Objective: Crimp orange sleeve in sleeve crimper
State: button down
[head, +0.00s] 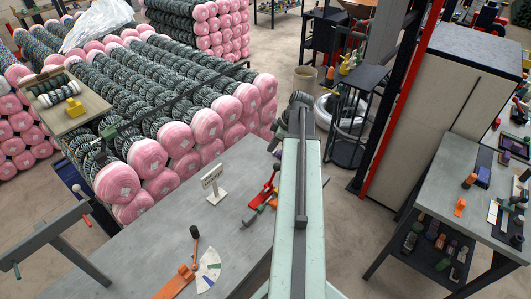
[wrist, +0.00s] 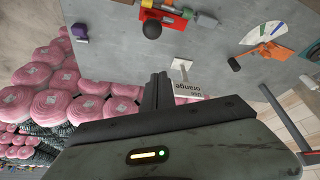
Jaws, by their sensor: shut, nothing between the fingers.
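My gripper (wrist: 157,88) is shut and empty. In the wrist view its fingers point toward the grey table (wrist: 115,40), near a small sign (wrist: 187,88) reading "use orange". A red lever tool (wrist: 174,19) with a black ball knob (wrist: 152,30) stands on the table beyond the fingers. Small yellow, green, red and orange pieces are at it. An orange tool (wrist: 266,50) with a black-tipped lever lies farther right; it also shows in the head view (head: 178,281). Which tool is the sleeve crimper, and which piece is the orange sleeve, I cannot tell.
A coloured fan-shaped chart (head: 208,268) lies beside the orange tool. A purple piece (wrist: 80,31) is near the table edge. Stacked pink-ended mesh rolls (head: 150,155) stand beside the table. A second table (head: 450,190) with small parts is at the right.

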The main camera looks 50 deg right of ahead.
jog(key=b+x, duration=1)
jog(key=x, duration=0.1)
jog(key=s, duration=0.1)
jog(key=s+d, duration=0.2)
jog(key=shift+s+r, duration=0.2)
jog(key=shift+r, duration=0.1)
jog(key=shift+s, duration=0.1)
